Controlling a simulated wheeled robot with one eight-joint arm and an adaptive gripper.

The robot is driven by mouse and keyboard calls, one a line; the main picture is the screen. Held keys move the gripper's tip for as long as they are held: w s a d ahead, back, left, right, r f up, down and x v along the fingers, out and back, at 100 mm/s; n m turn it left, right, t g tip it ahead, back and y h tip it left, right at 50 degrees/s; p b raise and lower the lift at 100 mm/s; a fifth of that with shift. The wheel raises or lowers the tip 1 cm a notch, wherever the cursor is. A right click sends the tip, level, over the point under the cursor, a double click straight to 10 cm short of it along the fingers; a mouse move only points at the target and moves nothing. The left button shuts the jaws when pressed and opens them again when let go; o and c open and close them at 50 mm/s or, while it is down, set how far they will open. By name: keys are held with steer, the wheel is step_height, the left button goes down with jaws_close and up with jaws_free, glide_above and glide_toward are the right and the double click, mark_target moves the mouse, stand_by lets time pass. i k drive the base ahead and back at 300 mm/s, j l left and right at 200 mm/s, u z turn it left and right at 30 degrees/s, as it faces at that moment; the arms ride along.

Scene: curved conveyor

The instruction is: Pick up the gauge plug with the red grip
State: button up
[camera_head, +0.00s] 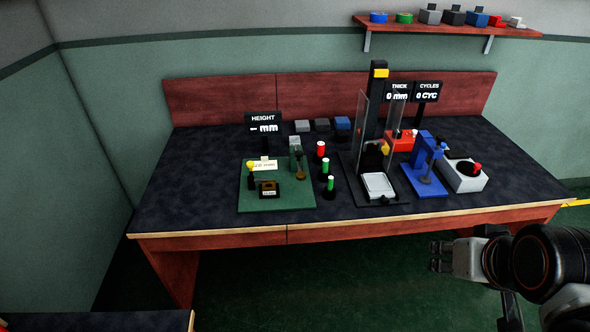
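The gauge plug with the red grip (321,149) stands upright near the middle of the dark table top, at the back of a short row of plugs. Two plugs with green grips, one in the middle (325,166) and one in front (330,183), stand nearer the front edge. My gripper (438,257) is at the lower right, in front of the table and well apart from the plugs. Its fingers point left. They are small and dark, so I cannot tell whether they are open or shut.
A green board (248,199) with a height gauge lies left of the plugs. A tall press (376,100) with clear guards stands close on their right. A blue stand (425,165) and a grey box with a red knob (463,178) are farther right. The table's left side is clear.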

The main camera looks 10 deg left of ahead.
mark_target(321, 145)
steer(key=i+j+u, duration=0.1)
steer(key=i+j, duration=0.25)
steer(key=i+j+u, duration=0.15)
steer(key=i+j, duration=0.15)
steer(key=i, duration=0.2)
steer(key=i+j+u, duration=0.1)
steer(key=i+j, duration=0.15)
steer(key=i, duration=0.2)
steer(key=i+j+u, duration=0.1)
steer(key=i+j, duration=0.15)
steer(key=i, duration=0.2)
